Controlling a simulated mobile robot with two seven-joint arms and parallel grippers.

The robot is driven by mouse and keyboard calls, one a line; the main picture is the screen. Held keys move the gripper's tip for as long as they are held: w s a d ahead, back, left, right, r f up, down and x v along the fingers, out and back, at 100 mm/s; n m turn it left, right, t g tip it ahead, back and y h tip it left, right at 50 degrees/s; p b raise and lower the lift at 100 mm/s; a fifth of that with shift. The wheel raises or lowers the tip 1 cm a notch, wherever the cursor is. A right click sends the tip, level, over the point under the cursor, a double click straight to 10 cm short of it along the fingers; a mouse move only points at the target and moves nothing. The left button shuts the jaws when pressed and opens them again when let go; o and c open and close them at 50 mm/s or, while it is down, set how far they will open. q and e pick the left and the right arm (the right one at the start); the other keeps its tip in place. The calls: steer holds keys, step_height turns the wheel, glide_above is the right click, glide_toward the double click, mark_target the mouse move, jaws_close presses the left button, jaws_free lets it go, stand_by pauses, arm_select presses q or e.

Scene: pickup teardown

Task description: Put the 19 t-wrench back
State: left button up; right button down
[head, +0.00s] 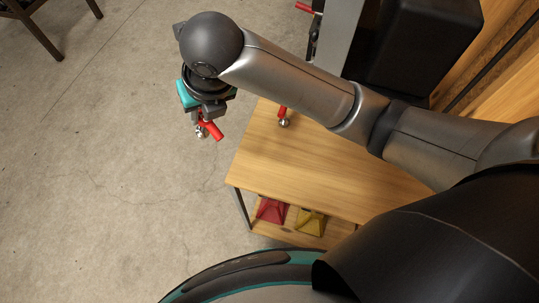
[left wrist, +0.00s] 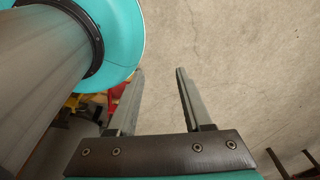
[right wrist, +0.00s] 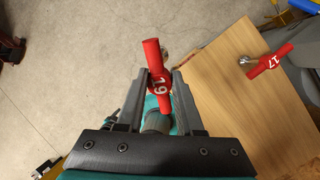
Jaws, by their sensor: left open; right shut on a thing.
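The 19 t-wrench is red with a white "19" on it and shows in the right wrist view (right wrist: 159,84). My right gripper (right wrist: 160,80) is shut on it, with a finger on either side. In the head view the red wrench (head: 210,130) hangs below my right gripper (head: 203,118), over the floor just left of the wooden table (head: 320,165). My left gripper (left wrist: 160,75) is open and empty in the left wrist view, over concrete floor. The place where the wrench belongs cannot be made out for sure.
Another red t-wrench marked 17 (right wrist: 268,62) is at the table; it also shows partly behind my arm in the head view (head: 283,114).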

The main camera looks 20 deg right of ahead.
steer(key=s+d+r+n+g+h+p, duration=0.1)
steer(key=d+r+g+p, duration=0.1)
steer(key=d+r+p, duration=0.3)
steer(key=s+d+r+g+h+p, duration=0.1)
steer(key=s+d+r+g, duration=0.1)
steer(key=d, duration=0.5)
step_height(320, 180, down, 19)
steer(key=b, duration=0.3)
steer(key=shift+a, duration=0.25)
steer(key=c, duration=0.6)
jaws_free()
steer(key=shift+w, duration=0.1)
arm_select(q)
steer(key=shift+g, duration=0.3)
steer(key=r, duration=0.1)
steer(key=s+d+r, duration=0.1)
steer(key=s+r, duration=0.1)
steer(key=shift+s+d+r, duration=0.15)
steer(key=shift+s+r, duration=0.1)
steer(key=shift+r, duration=0.15)
arm_select(e)
steer(key=shift+o, duration=0.2)
arm_select(q)
steer(key=shift+r+p, duration=0.8)
steer(key=shift+r, duration=0.1)
arm_select(e)
step_height(320, 180, up, 12)
steer(key=shift+w, duration=0.2)
